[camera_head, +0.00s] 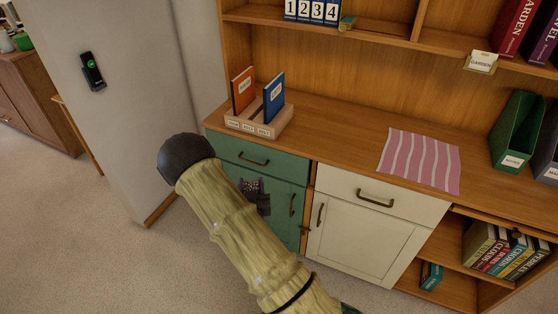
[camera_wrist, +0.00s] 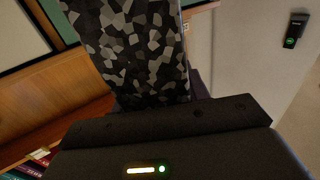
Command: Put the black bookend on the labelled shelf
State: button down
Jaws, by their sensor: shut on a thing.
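My gripper (camera_head: 250,188) hangs in front of the green cabinet, partly hidden behind my own arm in the head view. In the wrist view a grey-and-black patterned finger (camera_wrist: 135,45) rises from the dark palm and covers most of what is between the jaws. The gripper is shut on a dark thing, apparently the black bookend; only slivers show around the finger, so its shape cannot be told.
A wooden holder (camera_head: 262,122) with an orange and a blue book stands at the counter's left end. A striped pink cloth (camera_head: 420,160) lies on the counter. A green file box (camera_head: 517,130) stands at right. Lower shelves hold several books (camera_head: 500,250). Counter between holder and cloth is clear.

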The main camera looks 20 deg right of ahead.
jog(key=shift+n+t+y, duration=0.3)
jog(key=shift+n+y, duration=0.1)
jog(key=shift+y, duration=0.2)
jog(key=a, duration=0.1)
jog(key=a+f, duration=0.2)
jog(key=a, duration=0.1)
jog(key=shift+s+a, duration=0.1)
jog(key=shift+s, duration=0.05)
jog(key=shift+a, duration=0.1)
